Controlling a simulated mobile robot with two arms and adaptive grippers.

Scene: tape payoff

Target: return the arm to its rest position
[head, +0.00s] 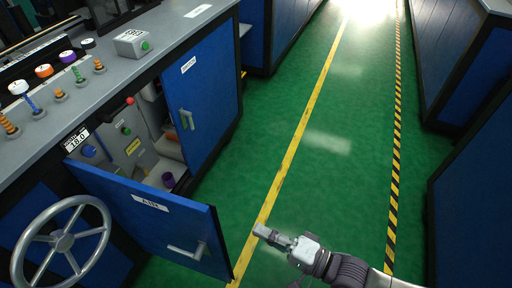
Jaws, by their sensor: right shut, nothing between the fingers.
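My right gripper (266,233) is low in the head view, over the green floor by the yellow line, to the right of the open blue cabinet door. Its fingers are together and hold nothing. The arm comes in from the bottom right edge. The gripper looks apart from the door. My left gripper is not in view.
One blue door (160,222) stands swung out at the front left; a second door (203,95) is to its right. A handwheel (62,243) is at the bottom left. The grey counter (165,30) holds several small items. Blue cabinets (465,65) stand at right. The green aisle (345,130) is clear.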

